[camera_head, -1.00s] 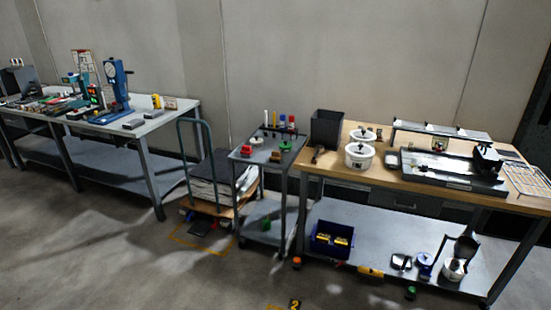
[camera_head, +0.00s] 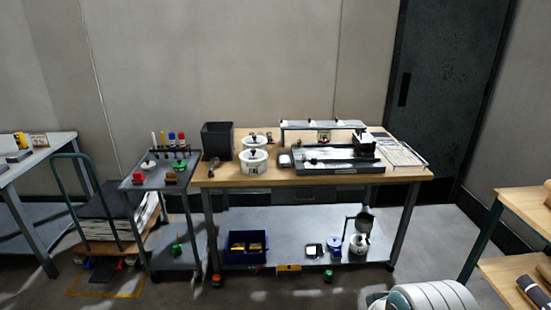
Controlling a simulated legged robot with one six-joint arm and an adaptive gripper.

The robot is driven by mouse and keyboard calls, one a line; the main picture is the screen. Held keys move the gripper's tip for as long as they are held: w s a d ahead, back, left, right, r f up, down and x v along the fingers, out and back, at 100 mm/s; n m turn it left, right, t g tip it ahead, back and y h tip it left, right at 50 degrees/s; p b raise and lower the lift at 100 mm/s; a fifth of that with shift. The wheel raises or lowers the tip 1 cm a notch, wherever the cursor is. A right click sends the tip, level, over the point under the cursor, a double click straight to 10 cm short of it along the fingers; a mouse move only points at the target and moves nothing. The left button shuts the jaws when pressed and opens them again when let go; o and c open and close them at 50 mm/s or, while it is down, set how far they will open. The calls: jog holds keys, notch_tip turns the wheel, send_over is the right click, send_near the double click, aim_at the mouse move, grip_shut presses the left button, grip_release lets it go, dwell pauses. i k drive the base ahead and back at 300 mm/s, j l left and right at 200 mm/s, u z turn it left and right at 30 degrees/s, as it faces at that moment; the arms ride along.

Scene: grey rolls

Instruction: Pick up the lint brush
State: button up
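I cannot pick out the lint brush for certain. A small dark brush-like item (camera_head: 213,163) lies at the left end of the wooden-topped workbench (camera_head: 232,178), but it is too small to identify. My gripper is not in view.
A black bin (camera_head: 217,137), white tubs (camera_head: 254,161) and a black tray device (camera_head: 340,160) stand on the bench; a blue crate (camera_head: 246,247) is below. A grey cart (camera_head: 150,181) stands left. A pale, ribbed rounded shape (camera_head: 430,296) and wooden shelves (camera_head: 525,208) are at right.

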aim_at(171, 178)
jog(key=i+j, duration=0.65)
jog(key=j, duration=0.15)
jog(key=i+j, duration=1.35)
jog(key=j, duration=0.25)
jog(key=i+j, duration=0.7)
jog(key=j, duration=0.1)
